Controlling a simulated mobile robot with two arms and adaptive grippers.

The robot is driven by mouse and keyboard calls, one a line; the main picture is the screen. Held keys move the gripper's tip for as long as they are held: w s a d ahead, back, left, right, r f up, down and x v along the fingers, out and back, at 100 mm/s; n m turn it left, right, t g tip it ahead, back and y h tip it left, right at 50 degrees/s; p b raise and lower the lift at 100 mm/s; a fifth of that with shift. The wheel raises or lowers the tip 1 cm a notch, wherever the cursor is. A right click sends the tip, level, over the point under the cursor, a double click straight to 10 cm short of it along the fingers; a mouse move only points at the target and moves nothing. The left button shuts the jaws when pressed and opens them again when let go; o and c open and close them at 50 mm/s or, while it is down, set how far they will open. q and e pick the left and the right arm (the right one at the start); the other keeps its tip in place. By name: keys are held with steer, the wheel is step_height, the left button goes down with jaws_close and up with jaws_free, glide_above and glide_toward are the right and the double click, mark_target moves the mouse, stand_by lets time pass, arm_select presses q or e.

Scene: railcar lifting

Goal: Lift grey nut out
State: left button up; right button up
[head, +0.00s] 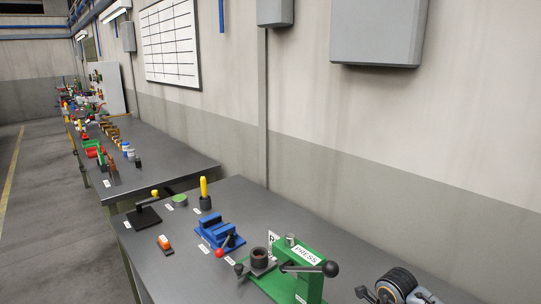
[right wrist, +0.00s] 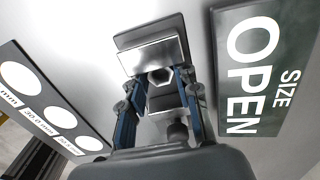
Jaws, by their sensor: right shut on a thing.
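My right gripper (right wrist: 157,78) shows in the right wrist view, with a blue-sided finger on each side of a grey metal piece (right wrist: 152,56). It is shut on this piece. The lower part of the grip is partly hidden by the gripper's own body. No gripper can be made out clearly in the head view, and my left gripper is not seen.
In the right wrist view, a dark panel reading "SIZE OPEN" (right wrist: 258,108) lies at right and a plate with white circles (right wrist: 35,105) at left. In the head view, a green press (head: 293,262), a blue vise (head: 220,232) and small tools stand on the grey bench (head: 185,262).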

steer(key=shift+r, duration=0.15)
steer(key=shift+r+p, duration=2)
steer(key=shift+r, duration=1.35)
